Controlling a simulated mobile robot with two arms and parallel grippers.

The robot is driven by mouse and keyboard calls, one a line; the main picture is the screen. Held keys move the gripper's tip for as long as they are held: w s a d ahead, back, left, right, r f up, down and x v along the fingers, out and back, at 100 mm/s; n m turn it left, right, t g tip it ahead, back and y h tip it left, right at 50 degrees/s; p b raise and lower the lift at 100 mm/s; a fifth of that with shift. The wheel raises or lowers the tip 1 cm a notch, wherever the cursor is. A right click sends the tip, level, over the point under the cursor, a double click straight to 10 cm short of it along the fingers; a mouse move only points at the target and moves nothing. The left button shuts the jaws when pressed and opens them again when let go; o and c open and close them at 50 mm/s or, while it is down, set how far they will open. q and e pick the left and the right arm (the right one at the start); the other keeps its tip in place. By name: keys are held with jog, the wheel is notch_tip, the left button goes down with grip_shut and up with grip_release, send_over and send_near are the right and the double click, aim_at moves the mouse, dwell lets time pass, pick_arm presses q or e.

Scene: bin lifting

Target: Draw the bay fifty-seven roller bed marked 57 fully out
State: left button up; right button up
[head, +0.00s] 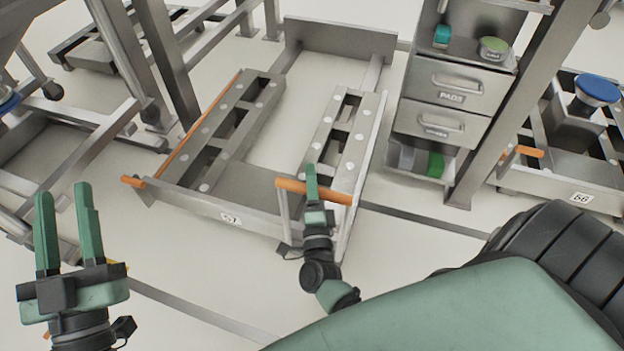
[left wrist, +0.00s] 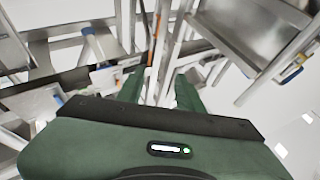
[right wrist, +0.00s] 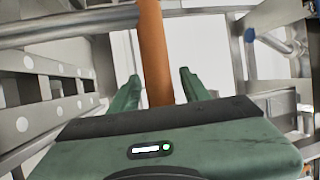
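The roller bed marked 57 (head: 258,215) is a grey frame with two rails of pale rollers; its number plate (head: 231,218) is on the front bar. An orange handle bar (head: 335,196) stands on posts at its front right corner; it also shows in the right wrist view (right wrist: 153,45). My right gripper (head: 312,185) is at this handle. In the right wrist view its fingers are apart, with the bar between them and small gaps visible. My left gripper (head: 66,220) is open and empty, left of the bed's front.
A drawer cabinet (head: 452,90) stands right of the bed. Bed 56 (head: 560,185), bearing a blue-topped item (head: 597,90), is further right. An orange lever (head: 133,182) sticks out at bed 57's left corner. Grey posts and frames stand left. Floor in front is clear.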

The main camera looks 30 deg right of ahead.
pick_arm(q)
jog(key=f+g, duration=0.1)
jog(key=f, duration=0.1)
jog(key=w+f+g+y+p, duration=0.1)
jog(key=f, duration=0.1)
jog(key=shift+w+a+f+g, duration=0.15)
jog(key=shift+w+f+g, duration=0.05)
jog(key=shift+g, duration=0.1)
pick_arm(e)
jog(key=v, duration=0.8)
jog(key=shift+w, duration=0.1)
